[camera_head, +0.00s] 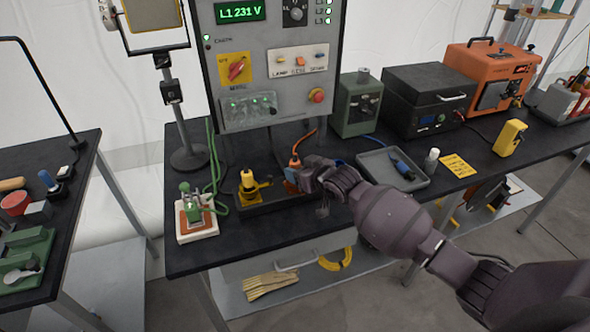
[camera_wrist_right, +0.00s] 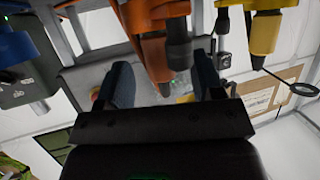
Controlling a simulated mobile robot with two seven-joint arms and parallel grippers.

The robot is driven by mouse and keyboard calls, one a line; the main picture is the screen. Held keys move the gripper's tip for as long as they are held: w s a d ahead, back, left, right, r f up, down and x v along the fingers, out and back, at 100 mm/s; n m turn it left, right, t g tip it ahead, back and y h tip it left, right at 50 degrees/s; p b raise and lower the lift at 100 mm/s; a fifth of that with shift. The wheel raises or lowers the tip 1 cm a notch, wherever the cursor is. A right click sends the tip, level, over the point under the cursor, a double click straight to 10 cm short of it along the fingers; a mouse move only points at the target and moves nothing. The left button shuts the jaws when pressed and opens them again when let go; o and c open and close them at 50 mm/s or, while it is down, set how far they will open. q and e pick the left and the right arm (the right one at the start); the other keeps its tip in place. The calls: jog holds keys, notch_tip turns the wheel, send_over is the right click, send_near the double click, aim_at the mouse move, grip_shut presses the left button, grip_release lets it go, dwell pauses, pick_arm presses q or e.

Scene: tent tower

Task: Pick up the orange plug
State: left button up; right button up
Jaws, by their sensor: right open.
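The orange plug (camera_head: 294,162) stands upright at the right end of a dark holder on the bench, an orange cable rising from it. My right gripper (camera_head: 308,175) is beside it and partly hides it. In the right wrist view the orange plug (camera_wrist_right: 154,40) shows ahead of the open right gripper (camera_wrist_right: 162,75), with its dark end roughly between the two fingers. I cannot tell whether a finger touches it. The right gripper holds nothing visible. My left gripper is not in view.
A yellow plug (camera_head: 248,185) stands in the same holder (camera_head: 275,196), left of the orange one; it also shows in the wrist view (camera_wrist_right: 263,32). The control panel (camera_head: 268,95) rises behind.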

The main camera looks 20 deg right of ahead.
aim_at(295, 167)
jog(key=shift+x, duration=1.6)
jog(key=c, duration=1)
